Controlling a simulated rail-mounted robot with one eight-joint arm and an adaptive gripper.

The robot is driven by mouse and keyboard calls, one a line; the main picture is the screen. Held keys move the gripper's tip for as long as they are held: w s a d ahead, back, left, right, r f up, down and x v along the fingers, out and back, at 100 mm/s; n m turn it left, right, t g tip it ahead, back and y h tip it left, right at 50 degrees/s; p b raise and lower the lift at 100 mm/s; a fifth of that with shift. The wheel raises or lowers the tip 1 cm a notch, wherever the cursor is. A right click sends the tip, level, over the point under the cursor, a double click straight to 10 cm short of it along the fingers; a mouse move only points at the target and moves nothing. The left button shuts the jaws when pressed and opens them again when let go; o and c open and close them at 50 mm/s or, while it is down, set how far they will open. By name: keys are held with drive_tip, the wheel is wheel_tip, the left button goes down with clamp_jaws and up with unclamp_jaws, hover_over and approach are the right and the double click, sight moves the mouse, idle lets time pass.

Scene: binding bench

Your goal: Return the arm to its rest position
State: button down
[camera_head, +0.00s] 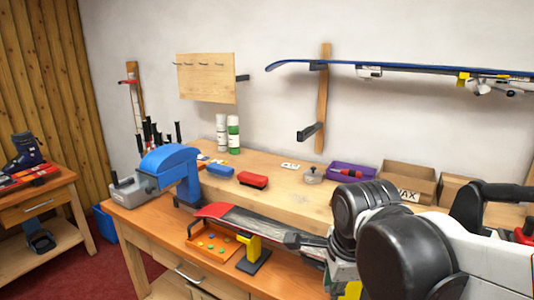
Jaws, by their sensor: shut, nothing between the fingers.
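My arm, with black joint covers and white links, fills the lower right of the head view. My gripper cannot be made out; the end of the arm is hidden behind its own links or out of the picture. A red and dark ski (235,215) lies along the front of the bench, on a yellow and black support (250,257). A dark grey part (298,239) sits at the ski's right end, close to my arm. My arm hides what lies beyond it there.
A blue bench device (178,168) stands on the left of the wooden bench (284,198). An orange tray (205,246) lies beside the support. Bottles, brushes, a purple bin (350,173) and boxes line the back. Another ski (425,70) hangs on the wall.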

drive_tip(key=s+d+r+n+t, duration=0.1)
drive_tip(key=s+d+n+t, duration=0.2)
drive_tip(key=n, duration=1.5)
drive_tip(key=s+d, duration=0.3)
drive_tip(key=shift+d+r+t, duration=0.25)
drive_tip(key=shift+d+t, duration=0.1)
drive_tip(key=shift+t, duration=0.05)
drive_tip(key=shift+s, duration=0.1)
